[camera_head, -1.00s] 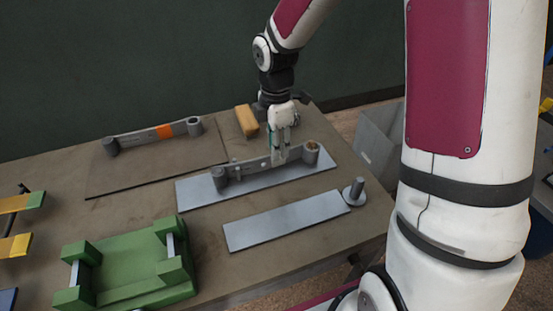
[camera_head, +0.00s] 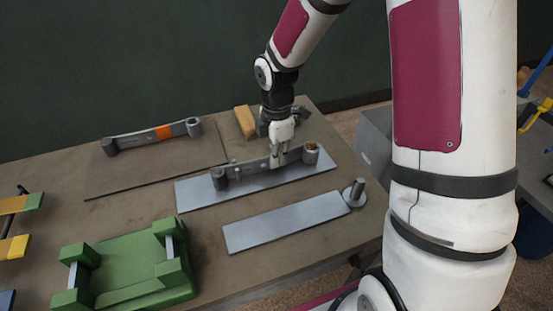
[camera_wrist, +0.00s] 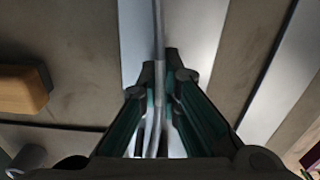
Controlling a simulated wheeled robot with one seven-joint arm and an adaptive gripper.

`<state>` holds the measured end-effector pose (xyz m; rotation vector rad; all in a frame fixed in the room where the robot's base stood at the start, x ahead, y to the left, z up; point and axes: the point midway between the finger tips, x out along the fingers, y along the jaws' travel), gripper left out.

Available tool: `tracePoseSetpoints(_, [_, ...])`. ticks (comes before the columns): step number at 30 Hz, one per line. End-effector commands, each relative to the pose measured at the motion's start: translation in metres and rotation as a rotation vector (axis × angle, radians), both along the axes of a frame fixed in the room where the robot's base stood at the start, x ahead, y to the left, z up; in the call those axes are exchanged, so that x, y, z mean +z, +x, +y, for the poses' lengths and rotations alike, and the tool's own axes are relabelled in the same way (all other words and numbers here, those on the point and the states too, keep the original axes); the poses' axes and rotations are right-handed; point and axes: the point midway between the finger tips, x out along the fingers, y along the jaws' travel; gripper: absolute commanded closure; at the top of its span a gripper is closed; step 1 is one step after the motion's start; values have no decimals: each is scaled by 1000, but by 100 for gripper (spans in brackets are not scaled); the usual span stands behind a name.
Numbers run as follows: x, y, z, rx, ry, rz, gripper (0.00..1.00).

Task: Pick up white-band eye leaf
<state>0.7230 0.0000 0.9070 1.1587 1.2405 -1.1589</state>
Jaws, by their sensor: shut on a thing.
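A grey leaf with a rolled eye at each end (camera_head: 243,169) stands on edge on a pale metal plate in the head view. My gripper (camera_head: 278,161) reaches down onto it, right of its middle, and is shut on it. In the wrist view the leaf (camera_wrist: 158,28) runs as a thin strip between my gripper's fingertips (camera_wrist: 160,82). A lighter stretch shows at the fingers there, but I cannot clearly tell a white band. The fingers hide part of the leaf. It still appears at the plate, with no clear gap beneath.
The metal plate (camera_head: 200,195) lies mid-table. Behind left is an orange-banded leaf (camera_head: 150,135) on a dark board. A yellow-brown block (camera_head: 245,122) lies behind my gripper. In front are a bare plate (camera_head: 285,220), a post on a round base (camera_head: 357,190) and a green fixture (camera_head: 130,268).

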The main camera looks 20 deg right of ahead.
Motion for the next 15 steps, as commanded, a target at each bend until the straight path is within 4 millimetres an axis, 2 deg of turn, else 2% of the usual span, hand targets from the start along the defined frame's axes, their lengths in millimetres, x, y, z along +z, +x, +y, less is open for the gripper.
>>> tracePoseSetpoints(7, [13,2,0,-1,-1,-6,100])
tracePoseSetpoints(15, [58,1,0,0,0,-8,100])
